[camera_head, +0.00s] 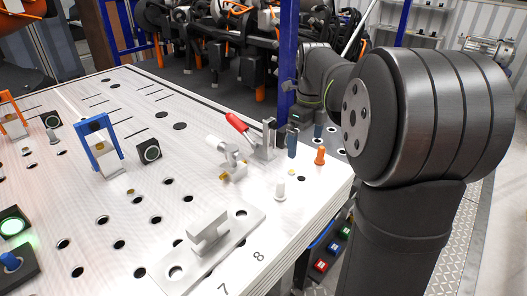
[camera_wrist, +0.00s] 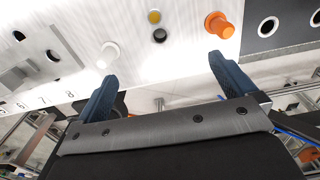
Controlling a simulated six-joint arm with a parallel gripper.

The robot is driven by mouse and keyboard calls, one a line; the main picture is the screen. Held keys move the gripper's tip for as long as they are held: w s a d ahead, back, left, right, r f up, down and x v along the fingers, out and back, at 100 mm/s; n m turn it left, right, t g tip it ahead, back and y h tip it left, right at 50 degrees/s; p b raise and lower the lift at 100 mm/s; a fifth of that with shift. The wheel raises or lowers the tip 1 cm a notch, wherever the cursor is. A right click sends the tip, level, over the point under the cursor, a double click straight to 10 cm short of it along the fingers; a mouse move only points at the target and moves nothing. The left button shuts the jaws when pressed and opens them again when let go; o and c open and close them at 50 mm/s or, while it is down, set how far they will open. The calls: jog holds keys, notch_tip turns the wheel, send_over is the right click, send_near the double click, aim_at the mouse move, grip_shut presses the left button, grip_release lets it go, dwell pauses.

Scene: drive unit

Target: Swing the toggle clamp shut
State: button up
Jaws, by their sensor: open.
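The toggle clamp (camera_head: 262,147) stands on the white board near its right edge in the head view. Its red handle (camera_head: 237,122) slants up to the left. My gripper (camera_head: 305,136) is just to the right of the clamp, pointing down, with its blue fingers apart and nothing visible between them. The handle is clear of the fingers. In the wrist view, my gripper (camera_wrist: 163,70) shows both fingers wide apart over the board's edge. The clamp is not visible in that view.
An orange peg (camera_head: 320,156) and a white peg (camera_head: 280,190) stand in front of the gripper. A metal valve-like fitting (camera_head: 230,158) sits left of the clamp. A grey block on a plate (camera_head: 208,240) lies nearer. A blue-framed handle (camera_head: 100,146) stands farther left.

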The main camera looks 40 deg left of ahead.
jog(key=c, duration=0.3)
jog(key=shift+m+g+y, duration=0.6)
jog(key=shift+g+y, duration=0.1)
jog(key=s+a+r, duration=0.1)
jog(key=a, duration=0.1)
jog(key=s+a+r, duration=0.1)
jog(key=a+r, duration=0.1)
jog(key=a, duration=0.1)
jog(key=s+a+r, duration=0.1)
jog(key=s+a, duration=0.1)
jog(key=shift+a+r, duration=0.25)
jog(key=shift+a, duration=0.1)
jog(key=c, duration=0.7)
jog(key=n+t+y, duration=0.1)
jog(key=y, duration=0.1)
send_near(236, 119)
jog(key=shift+d+x, duration=0.25)
jog(key=shift+x, duration=0.9)
jog(key=shift+c, duration=0.2)
jog(key=shift+s+a+f, duration=0.1)
jog(key=shift+a+f, duration=0.2)
jog(key=shift+a, duration=0.1)
jog(key=shift+a+f, duration=0.15)
jog(key=shift+f, duration=0.2)
jog(key=x, duration=0.8)
jog(key=shift+w, duration=0.2)
